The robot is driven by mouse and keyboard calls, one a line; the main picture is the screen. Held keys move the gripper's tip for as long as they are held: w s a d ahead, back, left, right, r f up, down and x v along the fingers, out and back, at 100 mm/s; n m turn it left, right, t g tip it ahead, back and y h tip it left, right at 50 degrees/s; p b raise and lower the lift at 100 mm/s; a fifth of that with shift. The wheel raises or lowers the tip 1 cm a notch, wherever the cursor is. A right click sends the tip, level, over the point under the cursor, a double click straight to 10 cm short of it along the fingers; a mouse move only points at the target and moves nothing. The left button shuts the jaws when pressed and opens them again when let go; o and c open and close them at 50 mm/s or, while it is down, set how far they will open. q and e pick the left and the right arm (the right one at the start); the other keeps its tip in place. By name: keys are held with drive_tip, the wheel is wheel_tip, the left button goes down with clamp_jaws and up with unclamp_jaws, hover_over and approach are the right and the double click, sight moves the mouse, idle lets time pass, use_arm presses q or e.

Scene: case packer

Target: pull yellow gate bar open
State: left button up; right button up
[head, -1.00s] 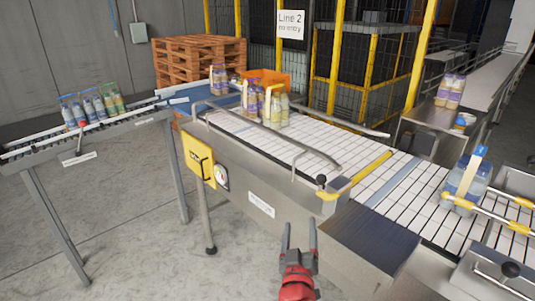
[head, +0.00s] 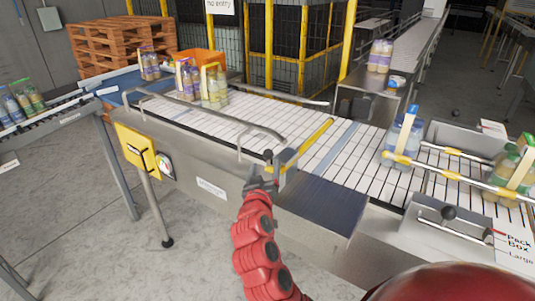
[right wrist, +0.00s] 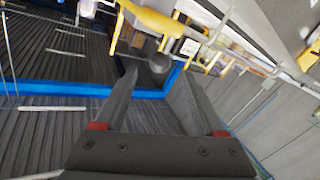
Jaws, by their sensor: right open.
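The yellow gate bar (head: 308,143) lies slanted across the white conveyor (head: 240,104). A dark round knob (head: 268,155) stands at its near end, by the conveyor's near edge. My right gripper (head: 263,183) is just below this knob, in front of the conveyor side. In the right wrist view my right gripper (right wrist: 158,82) has its two fingers apart, with nothing held. The dark knob (right wrist: 159,63) shows there between the fingertips and a little beyond them, with a yellow part (right wrist: 150,20) above. I cannot tell whether they touch. My left gripper is not in view.
Bottle packs (head: 214,88) stand on the far left of the conveyor, beside a curved metal rail (head: 215,123). A blue bottle pack (head: 402,140) stands to the right, near yellow-sleeved rails (head: 450,175). A metal box with a lever (head: 448,213) is at lower right.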

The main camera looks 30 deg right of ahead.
sight(267, 157)
drive_tip(key=p+x, duration=0.2)
drive_tip(key=x, duration=0.4)
drive_tip(key=shift+w+d+r, duration=0.1)
drive_tip(key=shift+w, duration=0.1)
drive_tip(key=shift+w+d, duration=0.2)
drive_tip(key=shift+d, duration=0.05)
clamp_jaws()
idle(1.0)
